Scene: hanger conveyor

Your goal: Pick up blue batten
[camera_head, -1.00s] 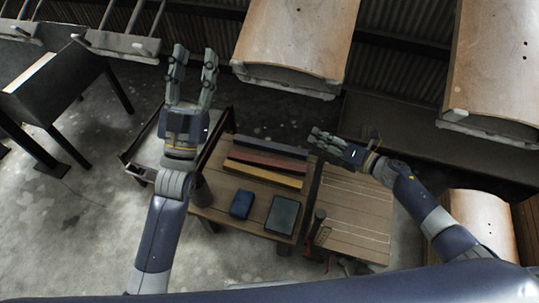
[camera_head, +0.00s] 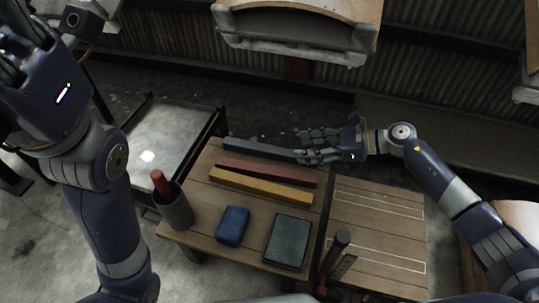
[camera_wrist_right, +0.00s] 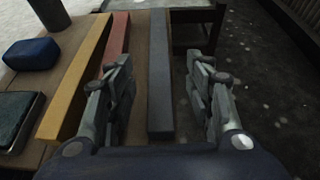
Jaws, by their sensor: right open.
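The blue batten (camera_head: 252,149) is a long dark blue-grey bar on the far edge of the wooden table, beyond a red batten (camera_head: 262,170) and a yellow batten (camera_head: 258,187). My right gripper (camera_head: 302,148) is at the batten's right end. In the right wrist view the open fingers (camera_wrist_right: 160,95) stand on either side of the blue batten (camera_wrist_right: 160,70), with a gap on both sides. My left gripper (camera_head: 22,70) is raised at the upper left, away from the table, partly cut off by the frame; its finger opening is not clear.
On the table (camera_head: 195,222) stand a blue block (camera_head: 233,226), a dark green flat box (camera_head: 287,241) and a grey cup (camera_head: 174,209) holding a red stick. A hammer-like tool (camera_head: 338,250) lies right of them. A grey-topped stand (camera_head: 160,140) is at left.

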